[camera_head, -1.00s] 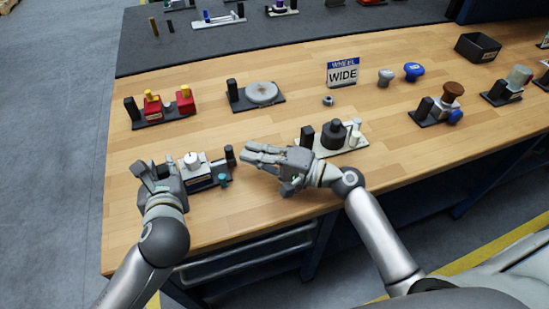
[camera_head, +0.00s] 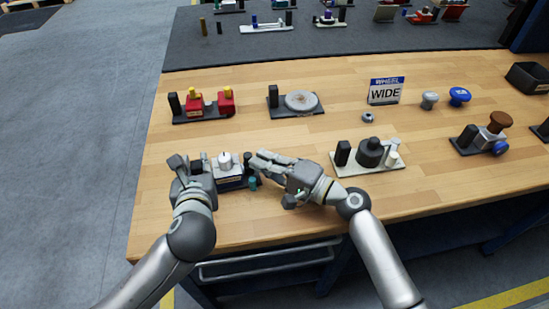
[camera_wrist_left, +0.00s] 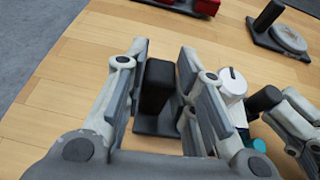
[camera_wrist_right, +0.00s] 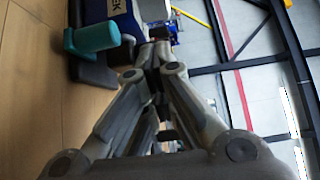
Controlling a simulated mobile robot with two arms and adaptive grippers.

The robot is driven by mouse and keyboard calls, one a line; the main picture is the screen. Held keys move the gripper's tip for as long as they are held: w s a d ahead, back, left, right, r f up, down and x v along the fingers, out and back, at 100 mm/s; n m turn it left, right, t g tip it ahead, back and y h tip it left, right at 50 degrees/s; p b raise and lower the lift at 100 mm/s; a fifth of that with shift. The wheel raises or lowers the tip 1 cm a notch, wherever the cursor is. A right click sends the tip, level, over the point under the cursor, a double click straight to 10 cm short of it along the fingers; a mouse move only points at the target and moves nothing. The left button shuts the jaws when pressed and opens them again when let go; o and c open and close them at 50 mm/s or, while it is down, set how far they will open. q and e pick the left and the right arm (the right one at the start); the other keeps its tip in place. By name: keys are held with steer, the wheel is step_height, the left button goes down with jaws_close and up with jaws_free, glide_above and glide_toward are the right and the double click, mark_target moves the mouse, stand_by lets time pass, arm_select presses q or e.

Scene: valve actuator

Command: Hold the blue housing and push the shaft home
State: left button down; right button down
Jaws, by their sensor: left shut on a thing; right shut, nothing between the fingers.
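The blue housing (camera_head: 230,183) has a white top with a round white knob (camera_head: 225,159) and sits on a dark base near the bench's front edge. My left gripper (camera_head: 180,163) is at its left, shut on an upright black block (camera_wrist_left: 157,88) on that base. My right gripper (camera_head: 259,163) is shut and empty at the housing's right, fingertips close to a black cylinder (camera_wrist_left: 265,98); I cannot tell whether they touch. I cannot tell which part is the shaft.
Behind stand a red fixture (camera_head: 205,105) and a grey disc fixture (camera_head: 300,102). A pale base (camera_head: 385,166) with dark cylinders is to the right, near my right arm.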

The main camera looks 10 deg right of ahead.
arm_select(q)
steer(key=shift+s+d+f, duration=0.1)
steer(key=shift+d+f, duration=0.1)
steer(key=shift+d, duration=0.05)
arm_select(e)
steer(key=shift+s+a, duration=0.1)
steer(key=shift+a, duration=0.05)
steer(key=shift+s, duration=0.1)
arm_select(q)
steer(key=shift+f, duration=0.1)
arm_select(e)
steer(key=v, duration=1.4)
arm_select(q)
steer(key=c, duration=1.4)
jaws_free()
steer(key=shift+c, duration=0.2)
steer(key=o, duration=0.3)
steer(key=shift+a, duration=0.1)
steer(key=shift+r, duration=0.2)
